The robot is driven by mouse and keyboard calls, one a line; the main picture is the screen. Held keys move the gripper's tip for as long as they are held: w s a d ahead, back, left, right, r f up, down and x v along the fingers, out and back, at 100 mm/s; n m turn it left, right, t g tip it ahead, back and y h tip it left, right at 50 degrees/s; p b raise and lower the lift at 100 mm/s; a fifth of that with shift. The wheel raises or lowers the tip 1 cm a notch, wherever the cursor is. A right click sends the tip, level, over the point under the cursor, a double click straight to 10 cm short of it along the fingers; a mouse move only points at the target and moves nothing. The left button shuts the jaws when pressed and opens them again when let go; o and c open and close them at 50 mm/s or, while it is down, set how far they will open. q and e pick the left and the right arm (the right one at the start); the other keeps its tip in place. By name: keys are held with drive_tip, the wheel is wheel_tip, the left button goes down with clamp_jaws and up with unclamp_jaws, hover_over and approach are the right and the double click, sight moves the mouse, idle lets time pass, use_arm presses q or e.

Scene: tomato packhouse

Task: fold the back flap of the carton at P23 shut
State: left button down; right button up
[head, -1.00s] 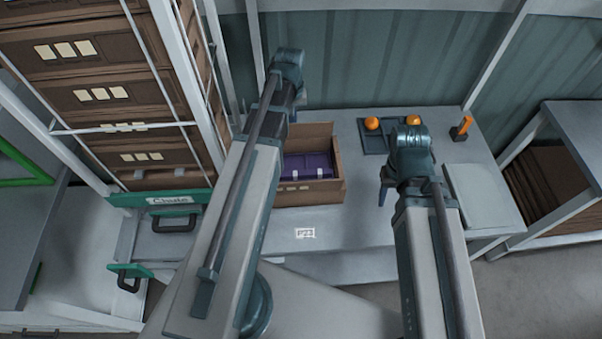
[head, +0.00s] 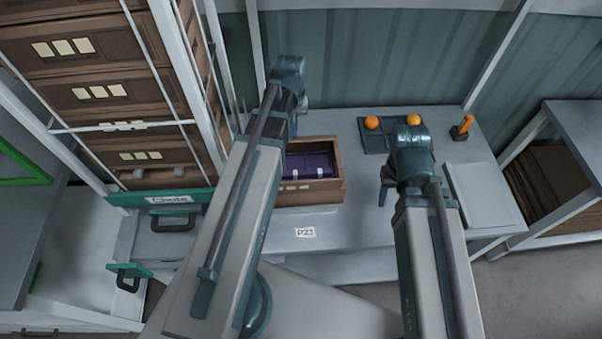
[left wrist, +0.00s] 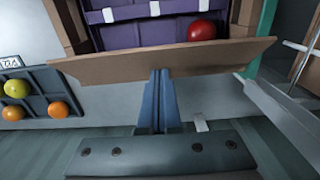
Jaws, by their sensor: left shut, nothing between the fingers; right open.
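The brown carton (head: 310,193) stands on the bench behind the P23 label (head: 305,232), open on top, with a purple insert (head: 309,160) inside. In the left wrist view its back flap (left wrist: 100,68) is a brown strip across the picture, and a red tomato (left wrist: 202,30) shows beyond it. My left gripper (head: 293,126) is shut and empty at the carton's back side. Its fingertips (left wrist: 160,72) overlap the flap's near edge; I cannot tell if they touch. My left arm hides the carton's left part. My right gripper (head: 384,194) is open, right of the carton.
A dark tray (head: 372,143) with orange tomatoes (head: 372,123) lies behind my right gripper. An orange-handled tool (head: 462,127) stands further right, beyond a pale board (head: 482,195). A crate stack (head: 150,180) rises at the left. The bench front by the label is clear.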

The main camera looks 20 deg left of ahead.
sight(293, 140)
use_arm(q)
drive_tip(key=shift+s+d+f+b, duration=0.3)
drive_tip(key=shift+s+f, duration=0.1)
drive_tip(key=shift+s, duration=0.15)
drive_tip(key=shift+s+d+f+b, duration=0.2)
drive_tip(key=shift+s+f+b, duration=0.25)
drive_tip(key=shift+f+b, duration=0.05)
drive_tip(key=shift+s+d+f+b, duration=0.15)
drive_tip(key=shift+s+f+b, duration=0.15)
drive_tip(key=shift+f+b, duration=0.35)
drive_tip(key=shift+r, duration=0.15)
wheel_tip(293, 140, up, 8)
drive_tip(key=p, duration=0.8)
